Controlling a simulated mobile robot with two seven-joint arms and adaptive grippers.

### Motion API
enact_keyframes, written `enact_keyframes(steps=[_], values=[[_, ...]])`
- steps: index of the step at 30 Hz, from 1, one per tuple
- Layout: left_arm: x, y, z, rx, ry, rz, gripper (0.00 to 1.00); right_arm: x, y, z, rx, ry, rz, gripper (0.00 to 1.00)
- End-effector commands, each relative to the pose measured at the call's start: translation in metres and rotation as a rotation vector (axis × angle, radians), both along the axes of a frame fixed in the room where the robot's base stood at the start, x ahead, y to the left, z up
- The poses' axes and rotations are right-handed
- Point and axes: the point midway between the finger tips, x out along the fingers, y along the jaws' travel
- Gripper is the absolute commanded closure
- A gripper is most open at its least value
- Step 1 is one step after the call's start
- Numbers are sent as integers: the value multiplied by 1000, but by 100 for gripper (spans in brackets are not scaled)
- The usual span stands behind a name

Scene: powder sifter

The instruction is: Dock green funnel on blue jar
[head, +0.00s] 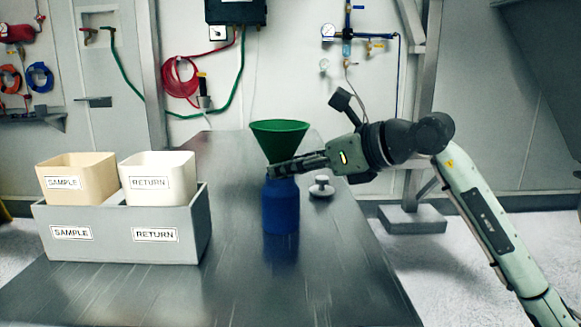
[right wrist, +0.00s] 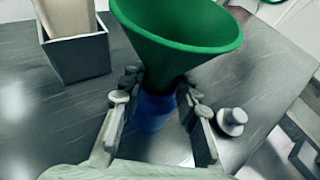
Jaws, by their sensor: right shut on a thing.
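The green funnel (head: 279,139) is upright, wide mouth up, directly above the blue jar (head: 281,207) on the dark metal table. My right gripper (head: 274,171) is shut on the lower part of the funnel, just over the jar's top. In the right wrist view the funnel (right wrist: 182,40) sits between the two fingers (right wrist: 160,95), with the blue jar (right wrist: 152,112) below and behind it. The fingers hide the funnel's lower end and the jar's mouth, so I cannot tell whether the funnel touches the jar. My left gripper is not in view.
A grey rack (head: 122,250) at the left of the table holds a beige SAMPLE bin (head: 77,182) and a white RETURN bin (head: 158,180). A small white knobbed piece (head: 321,187) lies right of the jar. The front of the table (head: 300,295) is clear.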

Motion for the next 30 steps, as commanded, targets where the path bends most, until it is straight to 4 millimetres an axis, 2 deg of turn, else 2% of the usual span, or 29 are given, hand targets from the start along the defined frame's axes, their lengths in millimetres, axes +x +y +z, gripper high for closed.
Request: enact_keyframes(steps=[1,5,30], values=[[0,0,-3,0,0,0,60,-1,0,-13,-16,20,3,98],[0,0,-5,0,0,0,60,-1,1,-18,-18,24,3,98],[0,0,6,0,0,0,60,0,0,0,-16,22,1,98]])
